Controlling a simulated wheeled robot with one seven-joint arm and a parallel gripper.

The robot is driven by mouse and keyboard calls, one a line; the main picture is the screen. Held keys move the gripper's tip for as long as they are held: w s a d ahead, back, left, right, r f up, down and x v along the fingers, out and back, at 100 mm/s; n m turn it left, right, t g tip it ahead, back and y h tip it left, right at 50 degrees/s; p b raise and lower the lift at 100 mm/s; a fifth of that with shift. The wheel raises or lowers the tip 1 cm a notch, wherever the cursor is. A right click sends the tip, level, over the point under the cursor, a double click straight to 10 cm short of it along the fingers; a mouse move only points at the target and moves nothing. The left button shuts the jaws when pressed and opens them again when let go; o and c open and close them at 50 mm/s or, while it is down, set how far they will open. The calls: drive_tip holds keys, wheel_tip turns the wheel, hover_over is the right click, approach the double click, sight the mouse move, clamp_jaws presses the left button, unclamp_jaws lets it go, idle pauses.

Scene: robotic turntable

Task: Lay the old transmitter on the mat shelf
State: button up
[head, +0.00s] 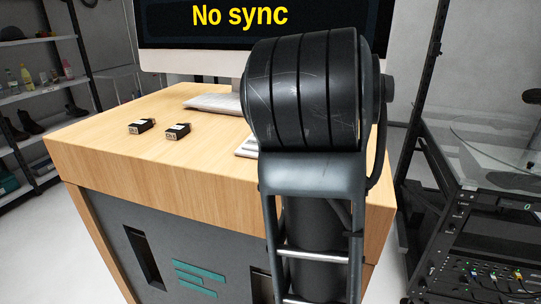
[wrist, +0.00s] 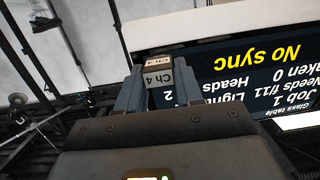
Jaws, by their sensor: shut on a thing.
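My gripper (wrist: 159,86) is shut on a small transmitter (wrist: 158,66) marked "Ch 4", held between its two fingertips in the wrist view. In the head view my own arm hides the gripper and the held transmitter. Two other small dark transmitters, a left one (head: 141,126) and a right one (head: 177,131), lie on the wooden desk top (head: 110,150). Their labels are too small to read surely. No shelf can be surely identified as the mat shelf.
A monitor (head: 165,27) reading "No sync" stands on the desk; it also shows inverted in the wrist view (wrist: 240,75). Shelving (head: 40,92) with bottles and shoes stands at left. A rack with cabled equipment (head: 480,255) and a glass top stands at right. Floor shows between.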

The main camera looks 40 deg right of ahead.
drive_tip(key=shift+w+a+f, duration=0.2)
drive_tip(key=shift+w+a, duration=0.05)
drive_tip(key=shift+a, duration=0.05)
drive_tip(key=p, duration=0.1)
hover_over(257, 177)
wheel_tip(257, 177, down, 6)
drive_tip(key=shift+s+f, duration=0.1)
drive_tip(key=shift+f, duration=0.1)
wheel_tip(257, 177, down, 4)
drive_tip(key=shift+f+p, duration=0.1)
drive_tip(key=shift+p, duration=0.25)
drive_tip(key=shift+f+b, duration=0.4)
drive_tip(key=o, duration=1)
drive_tip(key=shift+r, duration=0.1)
